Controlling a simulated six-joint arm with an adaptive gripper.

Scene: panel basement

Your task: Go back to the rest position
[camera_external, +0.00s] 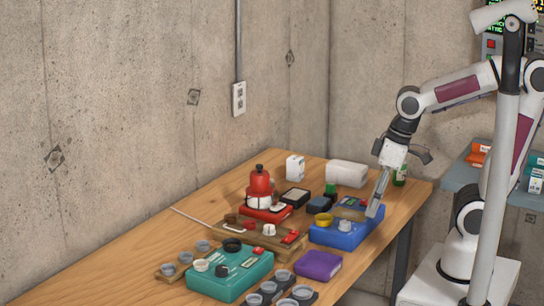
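My gripper (376,205) hangs from my arm on the right and points down, just over the right end of a blue panel box (340,236) on the wooden table. One long grey finger shows clearly. The far side of the gripper is hidden, so I cannot tell whether it is open or shut. No held object can be made out. I cannot tell whether the fingertip touches the blue box.
A wooden table (110,270) runs along the concrete wall. A grey pole (500,170) stands in front of my arm.

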